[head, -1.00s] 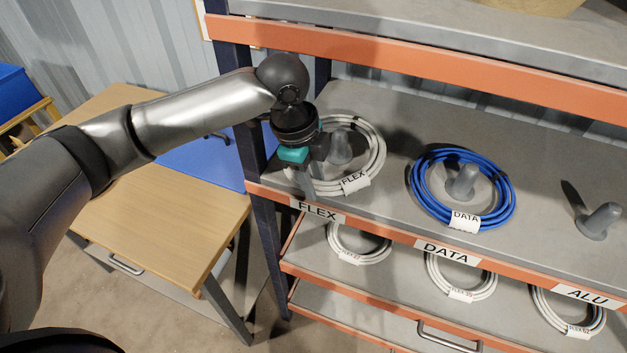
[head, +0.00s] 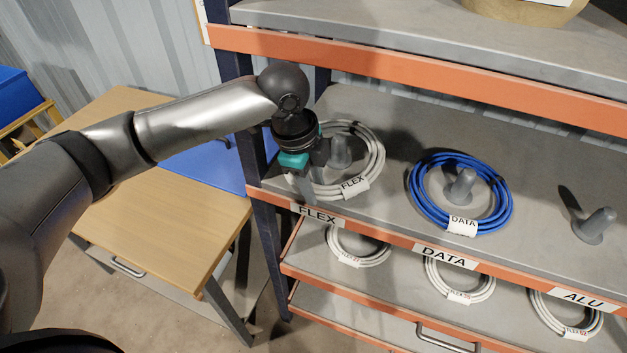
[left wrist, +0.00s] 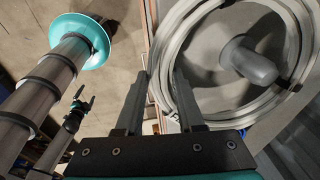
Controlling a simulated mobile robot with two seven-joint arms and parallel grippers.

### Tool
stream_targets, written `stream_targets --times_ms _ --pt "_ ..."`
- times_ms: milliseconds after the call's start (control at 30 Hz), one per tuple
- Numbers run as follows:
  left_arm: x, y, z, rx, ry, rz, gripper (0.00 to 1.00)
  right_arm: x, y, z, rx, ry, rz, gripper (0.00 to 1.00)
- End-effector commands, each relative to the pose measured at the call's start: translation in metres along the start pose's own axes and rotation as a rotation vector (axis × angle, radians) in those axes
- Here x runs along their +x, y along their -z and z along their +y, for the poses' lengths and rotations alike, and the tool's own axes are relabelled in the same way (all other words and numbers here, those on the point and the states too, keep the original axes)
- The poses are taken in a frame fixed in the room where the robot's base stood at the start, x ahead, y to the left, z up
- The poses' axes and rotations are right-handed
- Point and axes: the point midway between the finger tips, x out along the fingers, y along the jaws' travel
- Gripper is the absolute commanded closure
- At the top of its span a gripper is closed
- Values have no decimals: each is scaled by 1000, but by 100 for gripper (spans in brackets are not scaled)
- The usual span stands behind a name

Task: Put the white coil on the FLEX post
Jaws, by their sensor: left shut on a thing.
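The white coil (head: 376,160), with a tag reading FLEX, lies around the grey FLEX post (head: 340,153) on the upper shelf. The post is inside the ring in the left wrist view (left wrist: 248,62) too. My left gripper (head: 302,194) is shut on the left part of the coil (left wrist: 205,14), near the shelf's front edge. I cannot tell whether the coil rests fully on the shelf. A small dark and teal part low at the left of the left wrist view looks like my right gripper (left wrist: 81,102); its fingers are too small to judge.
A blue coil (head: 418,196) lies around the DATA post (head: 462,184). The ALU post (head: 596,224) is bare. Several tagged white coils (head: 345,257) are on the shelf below. An orange beam (head: 420,72) runs above, and a wooden table (head: 150,225) stands at left.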

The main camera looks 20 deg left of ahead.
Motion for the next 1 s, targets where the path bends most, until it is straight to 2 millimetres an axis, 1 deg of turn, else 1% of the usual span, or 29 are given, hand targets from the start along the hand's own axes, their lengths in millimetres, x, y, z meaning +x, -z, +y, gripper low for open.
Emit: stream_targets --times_ms 567,1000 --pt "0 0 -1 1 4 1 100 -2 -1 0 0 0 -2 0" --pt "10 -1 0 2 4 1 100 -6 -1 0 0 0 -2 0"
